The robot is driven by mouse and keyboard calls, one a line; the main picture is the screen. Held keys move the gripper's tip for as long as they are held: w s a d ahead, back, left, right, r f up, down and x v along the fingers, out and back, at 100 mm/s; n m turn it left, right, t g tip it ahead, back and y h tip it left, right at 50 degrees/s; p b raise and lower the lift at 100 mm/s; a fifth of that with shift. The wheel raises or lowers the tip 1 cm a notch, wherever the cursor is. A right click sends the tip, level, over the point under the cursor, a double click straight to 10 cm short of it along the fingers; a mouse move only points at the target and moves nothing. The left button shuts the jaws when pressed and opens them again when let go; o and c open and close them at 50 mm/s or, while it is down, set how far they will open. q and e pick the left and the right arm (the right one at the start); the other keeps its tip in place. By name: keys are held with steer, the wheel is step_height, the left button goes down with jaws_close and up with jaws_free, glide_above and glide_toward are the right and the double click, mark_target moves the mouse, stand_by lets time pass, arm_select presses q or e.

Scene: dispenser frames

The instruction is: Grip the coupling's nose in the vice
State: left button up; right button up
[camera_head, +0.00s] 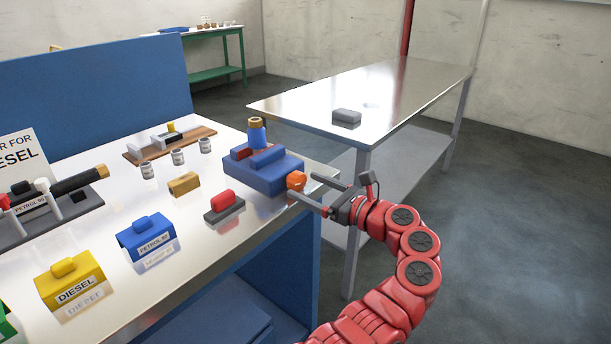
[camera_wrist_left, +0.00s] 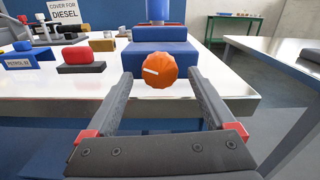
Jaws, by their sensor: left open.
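The blue vice (camera_head: 278,178) stands at the right end of the workbench; it also shows in the wrist view (camera_wrist_left: 150,52). A blue coupling (camera_head: 257,137) with a brass-coloured top end stands upright at the vice's jaws; I cannot tell whether the jaws touch it. Its lower end is hidden; only its blue body (camera_wrist_left: 158,10) shows in the wrist view. An orange knob (camera_wrist_left: 160,70) with a white mark is on the vice's near face. My left gripper (camera_wrist_left: 160,76) is open, its fingertips on either side of the knob with gaps. My right gripper is out of view.
A red block on a grey base (camera_head: 224,206) and a tan block (camera_head: 184,184) lie left of the vice. Blue and yellow labelled covers (camera_head: 147,238) stand nearer. A steel table (camera_head: 410,90) with a grey block is behind, across a floor gap.

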arm_select(q)
steer(key=shift+w+a, duration=0.4)
steer(key=shift+a, duration=0.2)
